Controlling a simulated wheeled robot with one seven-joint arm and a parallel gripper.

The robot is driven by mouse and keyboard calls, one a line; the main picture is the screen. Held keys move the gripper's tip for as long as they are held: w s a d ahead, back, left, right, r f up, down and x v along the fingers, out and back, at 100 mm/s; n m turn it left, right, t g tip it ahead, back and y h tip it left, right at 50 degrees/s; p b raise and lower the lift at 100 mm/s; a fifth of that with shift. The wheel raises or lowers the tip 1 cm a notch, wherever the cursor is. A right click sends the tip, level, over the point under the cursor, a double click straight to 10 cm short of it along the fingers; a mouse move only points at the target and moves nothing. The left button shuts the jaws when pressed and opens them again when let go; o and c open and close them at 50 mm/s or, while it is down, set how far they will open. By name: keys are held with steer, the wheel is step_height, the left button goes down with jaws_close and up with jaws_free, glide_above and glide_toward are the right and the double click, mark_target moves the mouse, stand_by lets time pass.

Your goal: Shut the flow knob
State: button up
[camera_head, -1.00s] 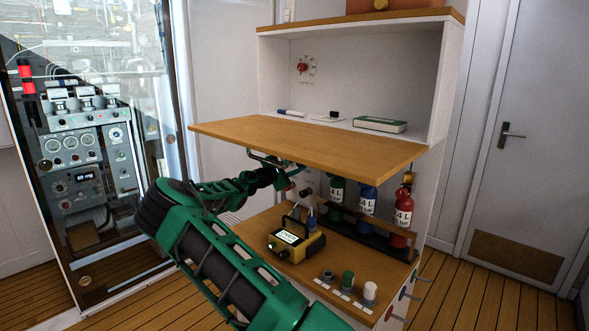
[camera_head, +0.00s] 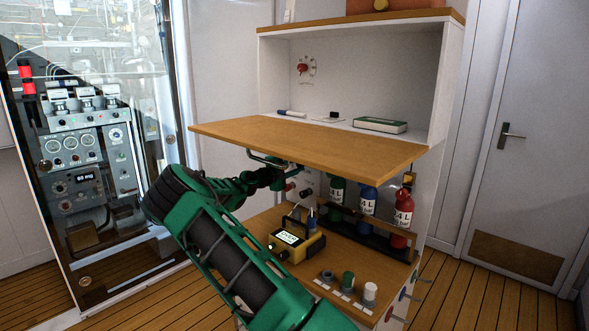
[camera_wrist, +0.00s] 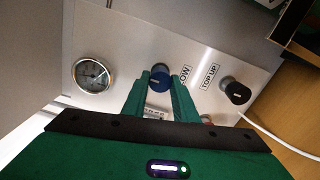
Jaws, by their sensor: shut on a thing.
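In the head view my arm (camera_head: 235,255) reaches under the wooden shelf toward the panel; the fingertips and blue knob cannot be made out there.
A gauge (camera_wrist: 91,75) lies left of the knob; a black TOP UP knob (camera_wrist: 236,92) with a white hose nearby lies right. The wooden shelf (camera_head: 310,140) overhangs my arm. A yellow meter (camera_head: 297,242) and racked bottles (camera_head: 367,201) stand on the lower board.

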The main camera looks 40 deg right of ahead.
steer(key=shift+f, duration=0.2)
steer(key=o, duration=1)
steer(key=shift+r, duration=0.1)
steer(key=shift+a, duration=0.1)
steer(key=a, duration=1)
steer(key=shift+s+a, duration=0.35)
steer(key=shift+s, duration=0.05)
